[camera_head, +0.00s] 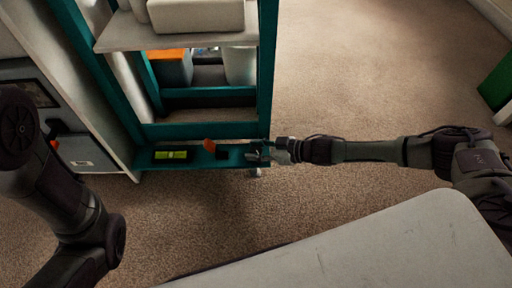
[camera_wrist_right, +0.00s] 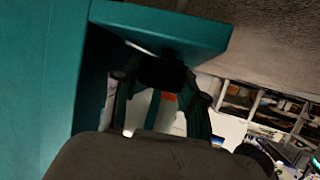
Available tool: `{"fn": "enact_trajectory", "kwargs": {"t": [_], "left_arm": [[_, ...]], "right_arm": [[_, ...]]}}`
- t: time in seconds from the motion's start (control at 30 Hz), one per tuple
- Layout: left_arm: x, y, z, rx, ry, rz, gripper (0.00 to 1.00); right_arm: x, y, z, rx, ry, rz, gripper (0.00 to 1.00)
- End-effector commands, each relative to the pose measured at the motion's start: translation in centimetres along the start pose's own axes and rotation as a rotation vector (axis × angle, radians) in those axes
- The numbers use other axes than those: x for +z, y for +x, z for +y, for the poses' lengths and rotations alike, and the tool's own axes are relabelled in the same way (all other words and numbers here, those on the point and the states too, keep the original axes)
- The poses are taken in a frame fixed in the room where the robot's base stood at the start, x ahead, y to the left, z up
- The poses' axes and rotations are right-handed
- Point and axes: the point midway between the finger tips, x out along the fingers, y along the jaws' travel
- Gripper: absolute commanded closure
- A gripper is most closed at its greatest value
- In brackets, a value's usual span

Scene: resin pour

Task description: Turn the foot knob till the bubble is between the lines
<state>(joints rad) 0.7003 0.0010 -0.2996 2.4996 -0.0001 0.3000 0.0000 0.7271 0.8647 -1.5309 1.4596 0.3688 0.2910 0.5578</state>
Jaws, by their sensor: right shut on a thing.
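The spirit level (camera_head: 171,156), a small yellow-green vial in a dark holder, lies on the teal bottom ledge of the rack; its bubble and lines are too small to make out. My right gripper (camera_head: 266,152) is at the right end of that ledge, at the rack's corner. In the right wrist view its two fingers (camera_wrist_right: 160,92) stand on either side of the dark foot knob (camera_wrist_right: 162,72), under a teal plate, and are shut on it. The knob is dark and partly in shadow. My left arm shows at the left, but its gripper is out of view.
The teal rack (camera_head: 200,131) holds white and orange-topped containers on its shelves. A pale tabletop (camera_head: 370,248) fills the lower right. Carpet (camera_head: 350,80) is clear behind my right arm.

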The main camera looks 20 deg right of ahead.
Motion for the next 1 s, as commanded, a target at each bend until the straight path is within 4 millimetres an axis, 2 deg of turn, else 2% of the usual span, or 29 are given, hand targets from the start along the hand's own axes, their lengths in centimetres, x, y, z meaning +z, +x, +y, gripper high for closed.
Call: {"fn": "enact_trajectory", "kwargs": {"t": [0.77,0.8,0.83,1.0], "left_arm": [[0.13,0.38,-0.07,0.000,-0.001,0.000,1.00],[0.13,0.38,-0.07,0.000,-0.001,0.000,1.00],[0.13,0.38,-0.07,0.000,-0.001,0.000,1.00],[0.12,0.38,-0.06,0.000,-0.001,0.000,1.00]], "right_arm": [[-0.03,0.01,0.09,-0.064,-0.027,0.001,0.93],[-0.03,0.01,0.08,-0.064,-0.027,0.001,0.52],[-0.02,0.01,0.08,-0.064,-0.027,0.001,0.47],[0.00,0.01,0.05,-0.064,-0.027,0.001,0.47]]}}
